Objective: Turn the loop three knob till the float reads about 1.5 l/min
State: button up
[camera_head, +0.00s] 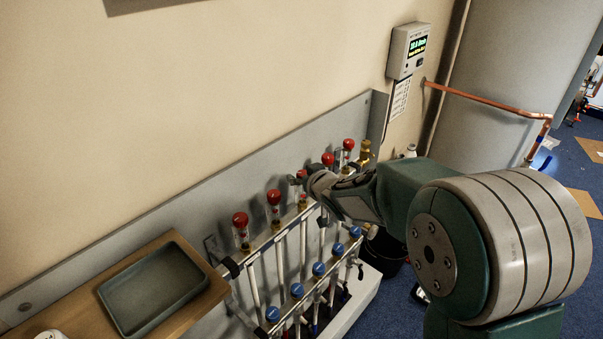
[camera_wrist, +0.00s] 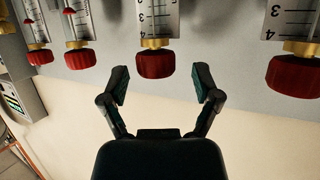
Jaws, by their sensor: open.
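A row of clear flow meters with red knobs on top stands on the manifold (camera_head: 290,226). In the wrist view, one red knob (camera_wrist: 155,64) is centred just ahead of my gripper (camera_wrist: 162,76), beyond the tips. Its scale tube (camera_wrist: 158,20) shows an upside-down 3 and 4; I see no float in the visible part. In the head view, my gripper (camera_head: 298,183) is at the third knob from the left, partly hiding it. My fingers are open and empty, one to each side of the knob's line. No loop labels are readable.
Neighbouring red knobs (camera_wrist: 293,76) and (camera_wrist: 80,58) flank the centred one. Blue caps (camera_head: 298,290) line the lower bar. A grey tray (camera_head: 153,290) lies on a wooden shelf at left. A display box (camera_head: 408,50) and copper pipe (camera_head: 480,99) are at right.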

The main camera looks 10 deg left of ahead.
jog(key=shift+w+a+f, duration=0.2)
jog(key=shift+w+f, duration=0.05)
jog(key=shift+w, duration=0.35)
grip_shut()
jog(key=shift+r+n+g+y, duration=0.1)
jog(key=shift+n+g+y, duration=0.6)
jog(key=shift+n+y, duration=0.3)
jog(key=shift+n+g+y, duration=0.7)
jog(key=shift+n+g, duration=0.1)
jog(key=shift+n, duration=0.1)
